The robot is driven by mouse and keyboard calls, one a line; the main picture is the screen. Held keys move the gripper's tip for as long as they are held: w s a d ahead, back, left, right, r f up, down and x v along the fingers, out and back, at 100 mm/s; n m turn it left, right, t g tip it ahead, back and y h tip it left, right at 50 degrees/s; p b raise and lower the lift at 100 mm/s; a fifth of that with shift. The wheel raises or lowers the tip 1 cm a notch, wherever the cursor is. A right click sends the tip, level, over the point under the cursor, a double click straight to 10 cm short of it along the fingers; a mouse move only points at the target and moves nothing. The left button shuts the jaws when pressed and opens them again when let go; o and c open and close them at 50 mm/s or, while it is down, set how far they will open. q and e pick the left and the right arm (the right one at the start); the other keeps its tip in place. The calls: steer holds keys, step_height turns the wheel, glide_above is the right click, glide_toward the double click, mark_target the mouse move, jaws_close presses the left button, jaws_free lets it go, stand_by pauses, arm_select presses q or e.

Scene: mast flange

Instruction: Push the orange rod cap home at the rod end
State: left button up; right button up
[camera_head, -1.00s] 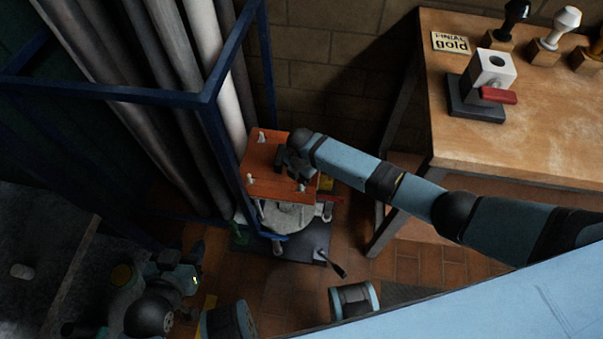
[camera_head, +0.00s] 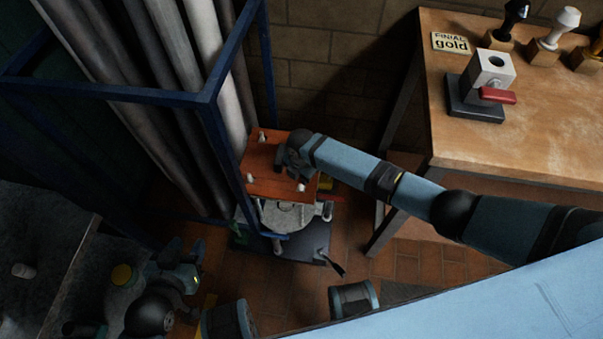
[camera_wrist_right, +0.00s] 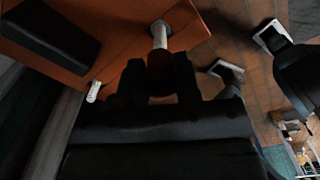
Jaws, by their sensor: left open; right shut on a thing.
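My right arm reaches in from the right in the head view, and its gripper (camera_head: 284,162) is at the orange-red plate (camera_head: 262,186). In the right wrist view the right gripper (camera_wrist_right: 160,80) is shut on a dark reddish-brown piece, apparently the orange rod cap (camera_wrist_right: 160,66). A white rod (camera_wrist_right: 160,34) lines up with this piece and seems to meet it. Whether the cap is fully seated cannot be told. My left gripper (camera_head: 186,251) is open at the lower left, away from the plate.
White pegs (camera_head: 300,187) stand at the plate's corners. A blue frame (camera_head: 211,110) and pale upright tubes (camera_head: 232,95) crowd its left. A wooden table (camera_head: 530,130) with a clamp block (camera_head: 492,68) stands right. A dark spool (camera_head: 353,299) is on the tiled floor.

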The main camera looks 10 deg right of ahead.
steer(key=shift+f+b, duration=1.3)
steer(key=shift+f, duration=0.75)
steer(key=o, duration=1)
